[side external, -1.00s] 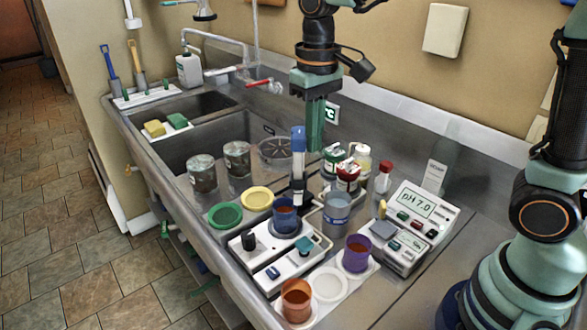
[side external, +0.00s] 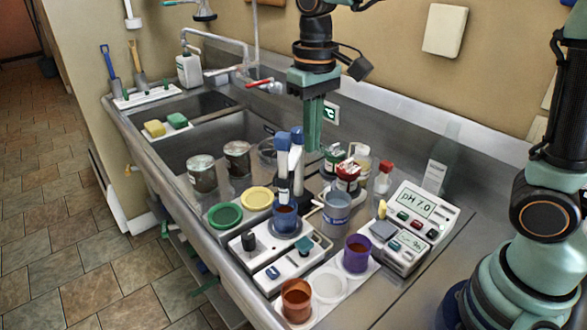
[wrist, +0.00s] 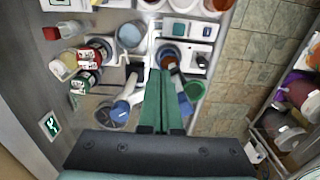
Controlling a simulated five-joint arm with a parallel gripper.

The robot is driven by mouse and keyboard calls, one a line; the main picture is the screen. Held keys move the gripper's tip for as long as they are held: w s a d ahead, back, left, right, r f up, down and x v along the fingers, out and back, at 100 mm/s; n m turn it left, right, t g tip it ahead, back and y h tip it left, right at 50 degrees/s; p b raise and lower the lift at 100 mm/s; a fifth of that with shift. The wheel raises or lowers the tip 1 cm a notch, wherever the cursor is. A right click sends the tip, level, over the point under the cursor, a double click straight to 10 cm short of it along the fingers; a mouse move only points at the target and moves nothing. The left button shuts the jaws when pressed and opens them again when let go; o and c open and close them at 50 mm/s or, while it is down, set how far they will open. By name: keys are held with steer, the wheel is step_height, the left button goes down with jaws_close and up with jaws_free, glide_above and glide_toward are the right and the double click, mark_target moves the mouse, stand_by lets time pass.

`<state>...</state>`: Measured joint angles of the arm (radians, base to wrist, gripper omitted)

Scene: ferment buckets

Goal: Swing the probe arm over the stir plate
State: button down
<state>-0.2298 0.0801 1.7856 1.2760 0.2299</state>
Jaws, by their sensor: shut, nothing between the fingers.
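My gripper (side external: 312,148) is shut and empty, its green fingers pointing down behind the probe stand. In the wrist view its fingers (wrist: 164,130) lie between two white, blue-capped shafts. The right-hand shaft in the wrist view (wrist: 185,104) reaches toward the blue beaker; in the side view it is the left one (side external: 283,160), its lower end at the beaker. The other shaft (side external: 297,155) rises from a black base. The white stir plate (side external: 262,243) carries the blue beaker (side external: 286,217) of dark red liquid. Whether the fingers touch a shaft cannot be told.
A pH meter (side external: 413,222), a grey-blue beaker (side external: 337,208) and red-capped bottles (side external: 347,176) stand to the right. Purple (side external: 357,254) and orange (side external: 296,300) cups are in front. Green (side external: 225,215) and yellow (side external: 257,198) lids lie left. The sink (side external: 200,140) is behind.

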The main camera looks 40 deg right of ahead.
steer(key=shift+r, duration=2.85)
